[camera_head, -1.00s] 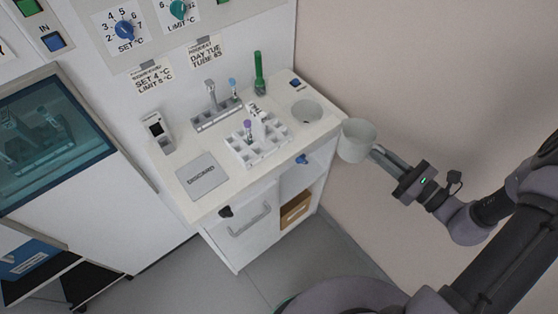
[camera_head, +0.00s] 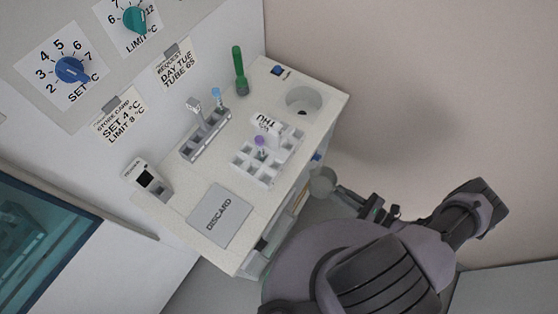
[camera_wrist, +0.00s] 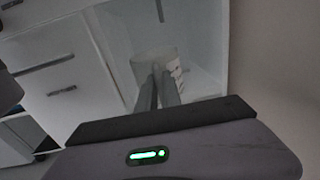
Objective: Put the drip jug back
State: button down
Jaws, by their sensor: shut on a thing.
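The drip jug (camera_head: 322,183) is a pale grey cup. In the head view it is below counter level, by the right part of the counter's front. My gripper (camera_head: 340,190) is shut on it from the right. In the wrist view the two dark fingers (camera_wrist: 160,72) reach to the jug (camera_wrist: 144,64), which looks upright. It is at the opening of a white compartment (camera_wrist: 200,50) under the counter. I cannot tell whether it touches the compartment floor.
The white counter (camera_head: 180,190) carries a tube rack (camera_head: 250,165), a grey holder (camera_head: 205,140), a green tube (camera_head: 239,70), a label device (camera_head: 148,180) and a DISCARD lid (camera_head: 219,215). Drawers (camera_wrist: 55,85) are left of the compartment. A bare wall stands to the right.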

aim_at(323, 181)
jog(key=x, duration=0.5)
jog(key=w+d+f+b+x, duration=0.1)
jog(key=x, duration=0.4)
jog(key=w+d+b+x, duration=0.1)
jog(key=x, duration=0.4)
jog(key=shift+w+f, duration=0.25)
jog(key=shift+f, duration=0.1)
notch_tip(323, 181, down, 4)
jog(key=b, duration=0.2)
jog(key=shift+w+r+b, duration=0.1)
jog(key=shift+r+b, duration=0.05)
jog(key=shift+b, duration=0.2)
jog(key=shift+r, duration=0.2)
jog(key=c, duration=2)
grip_release()
jog(key=shift+f, duration=0.2)
jog(key=o, duration=0.5)
jog(key=shift+r, duration=0.15)
